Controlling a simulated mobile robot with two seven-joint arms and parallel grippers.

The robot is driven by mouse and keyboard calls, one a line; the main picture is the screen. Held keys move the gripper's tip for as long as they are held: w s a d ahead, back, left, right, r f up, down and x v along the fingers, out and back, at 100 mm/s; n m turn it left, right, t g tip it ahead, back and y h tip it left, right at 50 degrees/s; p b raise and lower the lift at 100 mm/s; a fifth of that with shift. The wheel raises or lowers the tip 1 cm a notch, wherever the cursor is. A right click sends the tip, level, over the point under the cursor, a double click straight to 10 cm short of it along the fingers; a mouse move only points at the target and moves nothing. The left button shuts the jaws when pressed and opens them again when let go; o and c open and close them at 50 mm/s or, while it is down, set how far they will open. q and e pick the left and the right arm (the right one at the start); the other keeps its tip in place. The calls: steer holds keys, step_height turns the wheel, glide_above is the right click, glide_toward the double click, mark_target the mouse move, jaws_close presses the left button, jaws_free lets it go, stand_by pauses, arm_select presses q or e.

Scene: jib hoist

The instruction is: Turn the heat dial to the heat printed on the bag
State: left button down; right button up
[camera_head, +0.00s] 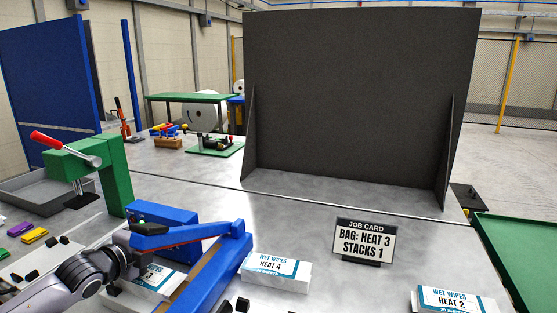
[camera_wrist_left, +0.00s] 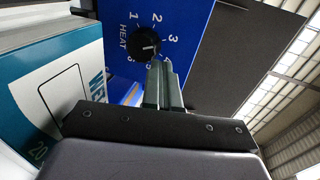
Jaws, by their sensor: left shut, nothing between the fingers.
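The heat dial (camera_wrist_left: 147,45) is a black knob with a white mark on a blue panel; 1, 2 and 3 read clearly around it. I cannot tell surely which number the mark points at. My left gripper (camera_wrist_left: 162,66) is shut and empty, its fingertips close to the dial's lower right edge; contact is unclear. In the head view its arm reaches the blue sealer (camera_head: 228,262), whose dial is hidden. A white and teal wipes bag (camera_wrist_left: 62,95) is close on the left; its heat print is not readable. It also shows in the head view (camera_head: 158,280). My right gripper is not in view.
The job card (camera_head: 364,241) reads BAG: HEAT 3, STACKS 1. Other wipes bags read HEAT 4 (camera_head: 276,268) and HEAT 2 (camera_head: 455,301). A green press with a red-handled lever (camera_head: 100,172) stands at left. A dark upright panel (camera_head: 355,95) closes the back.

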arm_select(q)
steer(key=v, duration=0.1)
steer(key=p+v, duration=0.2)
steer(key=v, duration=0.1)
steer(key=shift+s+a+f, duration=0.1)
steer(key=shift+s+f, duration=0.05)
steer(key=shift+f, duration=0.1)
steer(key=shift+s+a, duration=0.1)
steer(key=shift+s, duration=0.35)
steer(key=shift+s+f, duration=0.1)
